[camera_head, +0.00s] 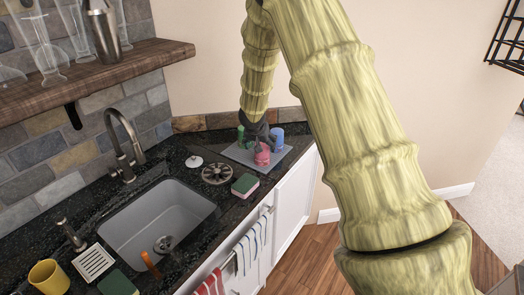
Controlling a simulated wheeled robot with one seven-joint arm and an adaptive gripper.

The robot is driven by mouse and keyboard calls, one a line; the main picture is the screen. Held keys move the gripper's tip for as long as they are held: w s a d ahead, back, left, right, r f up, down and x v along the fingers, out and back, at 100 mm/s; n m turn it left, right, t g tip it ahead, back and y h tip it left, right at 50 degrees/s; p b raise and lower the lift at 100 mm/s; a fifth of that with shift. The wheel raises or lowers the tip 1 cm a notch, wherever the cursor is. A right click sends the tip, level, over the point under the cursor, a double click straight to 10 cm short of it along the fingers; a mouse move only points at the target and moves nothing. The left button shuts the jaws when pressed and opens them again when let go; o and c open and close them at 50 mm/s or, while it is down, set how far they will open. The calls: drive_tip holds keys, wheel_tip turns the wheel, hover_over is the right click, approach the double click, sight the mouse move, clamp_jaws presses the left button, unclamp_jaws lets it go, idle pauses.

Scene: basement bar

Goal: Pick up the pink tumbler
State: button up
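The pink tumbler (262,157) stands on a grey mat (287,158) at the far corner of the dark counter. A green object (241,134) and a blue tumbler (277,137) stand close behind it, to the left and right. My arm reaches down from above, and my dark gripper (261,147) is at the pink tumbler, with fingers low around its upper part. The gripper is small here and partly covers the tumbler. I cannot tell whether the fingers touch it or how far they are closed.
A sponge (245,185), a dark round trivet-like object (216,174) and a white lid-like object (194,161) lie left of the mat. The sink (150,215) and tap (122,150) are farther left. A wooden shelf (110,70) with glasses juts out above.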

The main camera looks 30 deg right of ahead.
drive_tip(key=shift+d+f, duration=0.2)
drive_tip(key=shift+d, duration=0.05)
drive_tip(key=shift+p+x, duration=0.85)
drive_tip(key=shift+x, duration=1.65)
drive_tip(key=shift+s, duration=0.1)
drive_tip(key=c, duration=1.1)
